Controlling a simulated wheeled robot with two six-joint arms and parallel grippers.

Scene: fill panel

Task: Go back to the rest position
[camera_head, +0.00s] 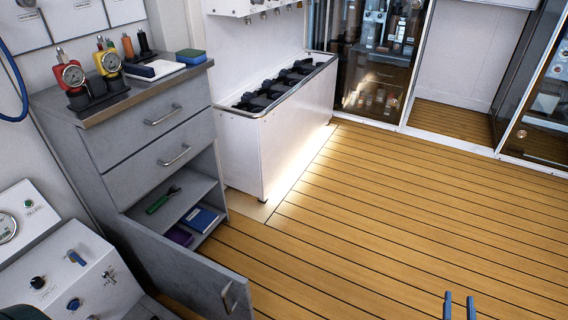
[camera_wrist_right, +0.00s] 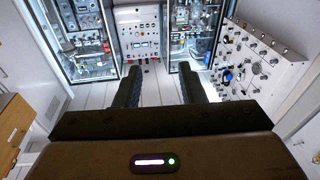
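My right gripper (camera_head: 459,306) shows only as two blue fingertips at the bottom right edge of the head view, over the wooden floor. In the right wrist view its two dark fingers (camera_wrist_right: 162,84) stand well apart with nothing between them, so it is open and empty. The rest of the right arm is out of the head view. My left gripper is in neither view.
A grey cabinet (camera_head: 150,128) stands at left, its lower door (camera_head: 190,275) swung open, with books and a green-handled tool inside. Gauges (camera_head: 72,75) stand on top. A white panel (camera_head: 70,265) is at lower left. The wooden floor (camera_head: 400,210) is clear.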

